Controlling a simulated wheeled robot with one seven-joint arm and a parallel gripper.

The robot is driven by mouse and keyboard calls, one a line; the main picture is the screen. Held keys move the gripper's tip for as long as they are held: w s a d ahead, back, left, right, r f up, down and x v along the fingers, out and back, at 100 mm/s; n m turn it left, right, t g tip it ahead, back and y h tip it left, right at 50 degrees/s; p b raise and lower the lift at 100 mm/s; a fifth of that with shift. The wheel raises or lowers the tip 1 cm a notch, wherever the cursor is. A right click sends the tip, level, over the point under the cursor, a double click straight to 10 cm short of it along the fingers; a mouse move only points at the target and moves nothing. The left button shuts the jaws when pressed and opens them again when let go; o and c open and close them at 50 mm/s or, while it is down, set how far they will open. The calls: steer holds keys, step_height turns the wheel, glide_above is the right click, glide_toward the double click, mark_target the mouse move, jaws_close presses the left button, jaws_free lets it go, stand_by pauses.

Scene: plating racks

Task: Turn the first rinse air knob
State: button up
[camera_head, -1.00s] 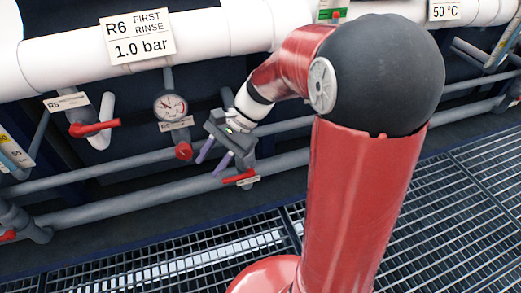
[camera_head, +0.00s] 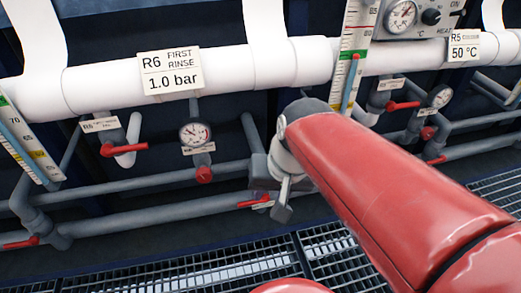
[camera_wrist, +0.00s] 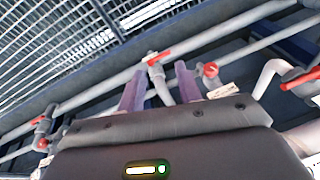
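The "R6 FIRST RINSE 1.0 bar" sign (camera_head: 170,76) is on the white pipe. Below it hang a round gauge (camera_head: 195,133) and a small red knob (camera_head: 204,174), apparently the air knob. The red knob also shows in the wrist view (camera_wrist: 210,70), just right of the right fingertip. My gripper (camera_head: 284,198) is right of the knob in the head view, apart from it, partly behind my red arm. In the wrist view its two purple fingers (camera_wrist: 160,78) stand apart, with a grey pipe stub visible beyond the gap. I see nothing held.
A red lever valve (camera_head: 255,201) on the lower pipe is close to my gripper; it also shows in the wrist view (camera_wrist: 155,57). Another red lever (camera_head: 125,149) is left of the gauge. Grey pipes (camera_head: 150,216) run across below. A metal grating (camera_head: 225,270) covers the floor.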

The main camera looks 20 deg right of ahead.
steer(key=shift+s+d+r+n+t, duration=0.3)
steer(key=shift+s+d+r, duration=0.1)
steer(key=shift+s+r, duration=0.1)
steer(key=shift+w, duration=0.1)
steer(key=m+g+y+p, duration=0.3)
steer(key=m+y, duration=0.9)
steer(key=m, duration=0.4)
glide_toward(208, 170)
steer(key=x, duration=0.4)
steer(key=shift+m, duration=0.3)
steer(key=x, duration=0.7)
steer(key=shift+a, duration=0.3)
steer(key=c, duration=0.7)
steer(key=shift+f, duration=0.1)
